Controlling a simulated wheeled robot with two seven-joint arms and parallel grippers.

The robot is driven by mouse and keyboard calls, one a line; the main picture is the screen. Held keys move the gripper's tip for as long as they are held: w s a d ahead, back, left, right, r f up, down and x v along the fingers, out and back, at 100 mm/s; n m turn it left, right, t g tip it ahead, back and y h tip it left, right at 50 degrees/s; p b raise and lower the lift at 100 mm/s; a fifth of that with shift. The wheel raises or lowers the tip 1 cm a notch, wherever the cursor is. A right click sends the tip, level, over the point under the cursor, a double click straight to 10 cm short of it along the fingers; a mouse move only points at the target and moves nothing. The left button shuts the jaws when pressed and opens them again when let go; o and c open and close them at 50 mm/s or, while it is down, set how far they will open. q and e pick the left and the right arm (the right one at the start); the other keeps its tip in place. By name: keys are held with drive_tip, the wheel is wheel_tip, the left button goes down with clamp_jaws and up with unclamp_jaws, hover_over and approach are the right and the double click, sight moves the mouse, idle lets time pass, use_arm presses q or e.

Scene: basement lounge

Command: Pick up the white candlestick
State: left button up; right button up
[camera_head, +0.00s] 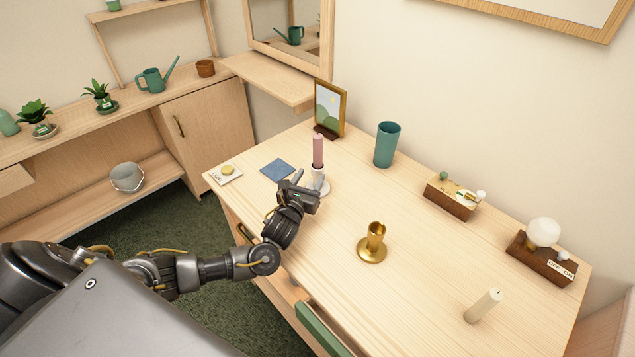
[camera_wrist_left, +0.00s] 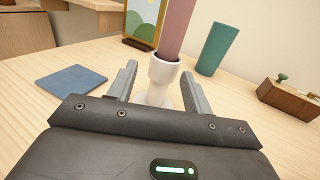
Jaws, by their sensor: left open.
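The white candlestick (camera_head: 319,185) stands upright on the wooden table (camera_head: 330,255), with a pink candle (camera_head: 318,150) in it. My left gripper (camera_head: 308,180) is at the candlestick, low over the table. In the left wrist view, the candlestick (camera_wrist_left: 164,72) stands between the two open fingers of my left gripper (camera_wrist_left: 160,88), and its lower part is partly hidden by the gripper. The pink candle (camera_wrist_left: 176,28) rises out of the top of the view. My right gripper is in neither view.
A framed picture (camera_head: 329,107) and a teal cup (camera_head: 386,145) stand behind. A blue cloth square (camera_head: 277,170) lies to the left. A gold candlestick (camera_head: 373,246), a cream candle (camera_head: 484,305) and two wooden-based items (camera_head: 452,198) are to the right. The table's middle is mostly clear.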

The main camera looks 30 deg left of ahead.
sight(313, 172)
use_arm(q)
drive_tip(key=w, duration=0.5)
drive_tip(key=shift+a, duration=0.3)
clamp_jaws()
